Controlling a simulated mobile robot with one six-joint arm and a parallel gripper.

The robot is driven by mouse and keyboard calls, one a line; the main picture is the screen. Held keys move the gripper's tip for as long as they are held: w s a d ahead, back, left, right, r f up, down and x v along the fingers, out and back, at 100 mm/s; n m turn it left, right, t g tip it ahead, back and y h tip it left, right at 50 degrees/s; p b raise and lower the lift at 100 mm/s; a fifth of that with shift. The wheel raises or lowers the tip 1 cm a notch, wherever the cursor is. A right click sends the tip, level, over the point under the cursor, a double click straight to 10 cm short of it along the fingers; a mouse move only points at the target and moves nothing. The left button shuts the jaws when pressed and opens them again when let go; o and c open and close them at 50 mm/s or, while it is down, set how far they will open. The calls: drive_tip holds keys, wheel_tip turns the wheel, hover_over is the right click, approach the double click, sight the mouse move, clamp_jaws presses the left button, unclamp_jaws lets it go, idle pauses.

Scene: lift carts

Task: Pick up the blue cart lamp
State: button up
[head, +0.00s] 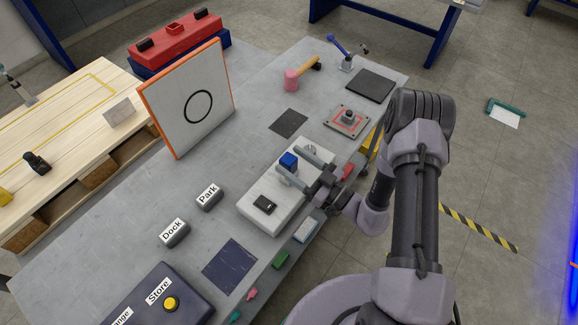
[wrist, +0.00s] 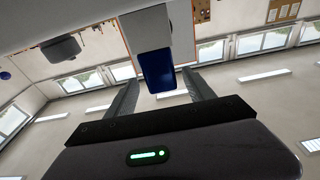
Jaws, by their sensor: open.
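The blue cart lamp (head: 288,160) is a small blue block at the far end of the long white box (head: 262,222) on the grey bench. In the wrist view the blue lamp (wrist: 157,72) shows between my two fingers, with a pale block just beyond it. My gripper (head: 293,164) is open, with one finger on each side of the lamp. I cannot tell whether either finger touches it. The gripper (wrist: 158,88) also shows in the wrist view. My fingers partly hide the lamp's lower part in the head view.
On the white box is a black switch (head: 265,204). A red-and-grey fixture (head: 347,121) stands beyond the gripper. Dock (head: 174,233) and Park (head: 209,196) blocks sit left on open bench.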

drive_tip(key=x, duration=0.2)
drive_tip(key=b+x, duration=0.1)
drive_tip(key=x, duration=0.1)
drive_tip(key=shift+w+a+f, duration=0.1)
drive_tip(key=shift+a+f, duration=0.05)
drive_tip(key=shift+a, duration=0.25)
drive_tip(key=shift+d, duration=0.1)
clamp_jaws()
drive_tip(key=shift+r+p, duration=0.35)
drive_tip(key=shift+r, duration=0.15)
drive_tip(key=p, duration=0.4)
approach(286, 157)
drive_tip(key=s+d+r, duration=0.2)
drive_tip(key=d+r, duration=0.1)
drive_tip(key=r, duration=0.3)
drive_tip(key=shift+d, duration=0.2)
